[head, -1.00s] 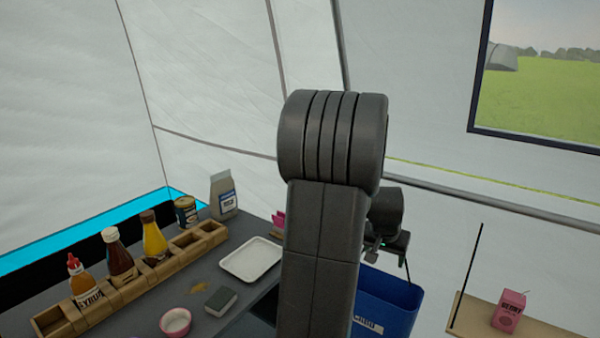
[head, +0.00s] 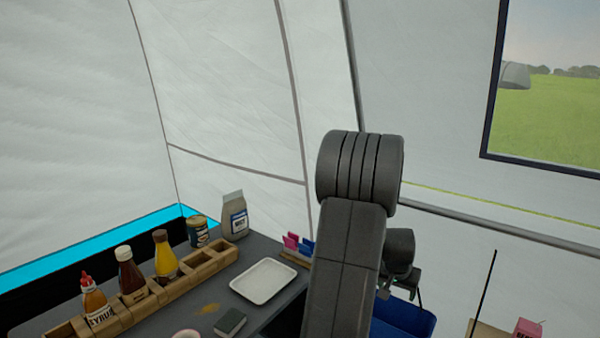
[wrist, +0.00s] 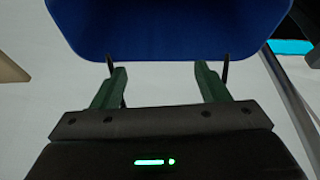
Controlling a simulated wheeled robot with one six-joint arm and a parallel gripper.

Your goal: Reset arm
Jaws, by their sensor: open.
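My arm rises in the right half of the head view. My gripper shows in the wrist view (wrist: 161,88) with its two green fingers wide apart and nothing between them. A blue bin (wrist: 165,30) fills the top of the wrist view just beyond the fingertips; I cannot tell whether they touch it. In the head view the bin (head: 405,318) is partly hidden behind my arm.
A grey counter at the left holds a wooden rack (head: 215,258) with several sauce bottles, a tin (head: 198,232), a paper bag (head: 234,215), a white tray (head: 264,281) and a sponge (head: 230,321). A pink box (head: 527,328) sits at the lower right.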

